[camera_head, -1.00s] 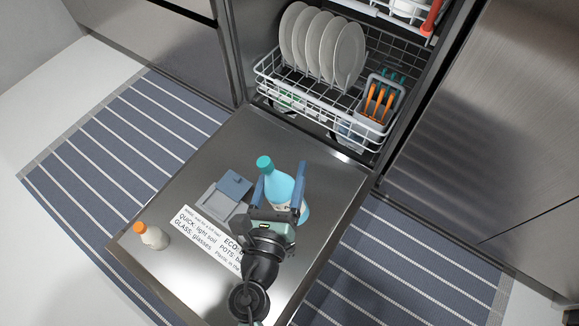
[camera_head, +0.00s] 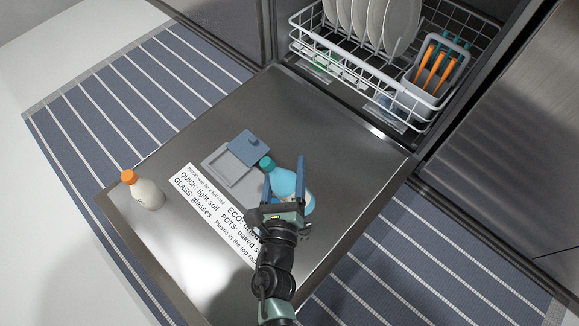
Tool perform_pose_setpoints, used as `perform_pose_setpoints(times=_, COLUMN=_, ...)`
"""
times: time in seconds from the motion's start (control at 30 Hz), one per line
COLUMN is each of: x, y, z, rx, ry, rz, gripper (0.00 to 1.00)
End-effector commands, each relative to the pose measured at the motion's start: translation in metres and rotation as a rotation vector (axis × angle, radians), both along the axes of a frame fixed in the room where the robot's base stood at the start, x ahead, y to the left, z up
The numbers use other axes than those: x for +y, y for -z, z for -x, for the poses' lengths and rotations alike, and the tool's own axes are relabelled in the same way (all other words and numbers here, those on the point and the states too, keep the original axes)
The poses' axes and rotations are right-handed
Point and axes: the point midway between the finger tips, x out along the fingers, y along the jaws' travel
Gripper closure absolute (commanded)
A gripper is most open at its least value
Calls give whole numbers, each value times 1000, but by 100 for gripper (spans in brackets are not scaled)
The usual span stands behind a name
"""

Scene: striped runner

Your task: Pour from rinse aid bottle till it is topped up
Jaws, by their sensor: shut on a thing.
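The light-blue bottle with a teal cap (camera_head: 290,187), which I take as the rinse aid bottle, is held over the open dishwasher door. My gripper (camera_head: 285,168) is shut on it, one blue finger on each side. The bottle is tilted, its cap end pointing up-left at the right edge of the grey dispenser (camera_head: 221,171). The dispenser is set in the door, with a blue-grey lid (camera_head: 249,147) at its upper right. I cannot tell whether the cap touches the dispenser or whether liquid flows. The fill level is not visible.
A cream bottle with an orange cap (camera_head: 146,193) stands at the door's left edge. A printed label strip (camera_head: 205,207) lies below the dispenser. The lower rack (camera_head: 345,69) with plates and a cutlery basket is behind. Striped runner (camera_head: 118,103) flanks the door (camera_head: 345,175).

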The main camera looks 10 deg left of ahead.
Motion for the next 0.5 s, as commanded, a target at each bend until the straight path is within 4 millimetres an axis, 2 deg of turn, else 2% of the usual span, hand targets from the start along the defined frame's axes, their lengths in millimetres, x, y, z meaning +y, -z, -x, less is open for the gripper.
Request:
perform_pose_setpoints(times=0.23, x=-3, y=6, z=-1, rx=0, ry=-2, rz=49, gripper=100)
perform_pose_setpoints(times=0.5, x=-13, y=18, z=0, rx=9, ry=-1, rz=186, gripper=100)
